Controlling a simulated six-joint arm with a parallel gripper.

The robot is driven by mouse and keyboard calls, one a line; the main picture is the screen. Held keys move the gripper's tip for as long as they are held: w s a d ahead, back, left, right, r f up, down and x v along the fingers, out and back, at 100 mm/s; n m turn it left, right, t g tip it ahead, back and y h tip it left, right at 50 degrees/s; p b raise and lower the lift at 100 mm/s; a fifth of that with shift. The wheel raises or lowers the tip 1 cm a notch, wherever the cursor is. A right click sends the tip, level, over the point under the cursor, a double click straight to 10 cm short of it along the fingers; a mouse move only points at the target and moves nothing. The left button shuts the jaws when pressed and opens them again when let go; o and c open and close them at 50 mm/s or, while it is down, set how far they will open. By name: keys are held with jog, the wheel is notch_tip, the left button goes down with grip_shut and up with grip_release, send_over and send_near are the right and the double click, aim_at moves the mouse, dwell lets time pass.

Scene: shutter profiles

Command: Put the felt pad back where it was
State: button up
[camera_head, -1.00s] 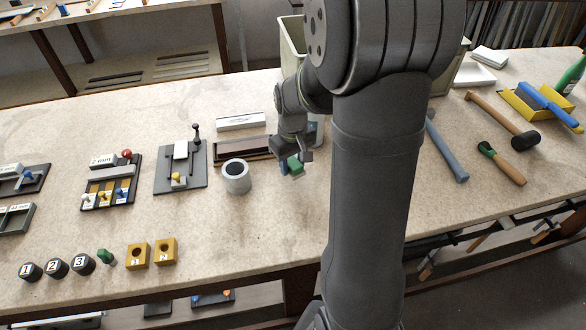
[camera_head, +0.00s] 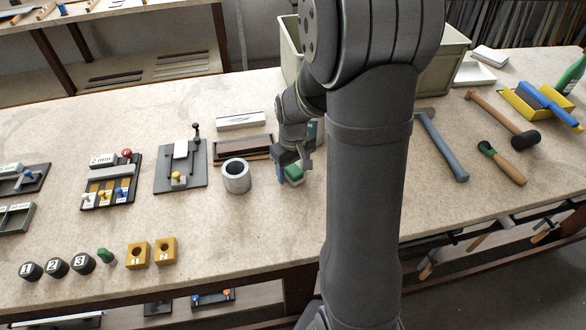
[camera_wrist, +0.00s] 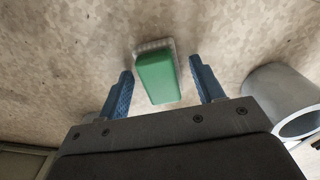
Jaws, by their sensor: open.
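The felt pad appears to be the green block with a pale grey base; it lies on the bench in the wrist view (camera_wrist: 156,76) and in the head view (camera_head: 294,174). My gripper (camera_wrist: 161,68) is open, with one blue finger on each side of the block and a visible gap at both sides. The block reaches past the fingertips in the wrist view. In the head view my gripper (camera_head: 290,170) is low over the bench at the block, and partly hides it.
A grey hollow cylinder (camera_head: 236,178) stands close left of my gripper. A dark sharpening stone on a wooden base (camera_head: 243,148) and a white box (camera_head: 241,121) lie behind it. A hammer (camera_head: 446,148) lies to the right.

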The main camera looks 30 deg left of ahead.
aim_at(293, 169)
notch_tip(293, 169, up, 12)
dwell(0.4)
notch_tip(293, 169, down, 13)
jog(key=shift+r, duration=2.5)
jog(key=shift+f, duration=0.1)
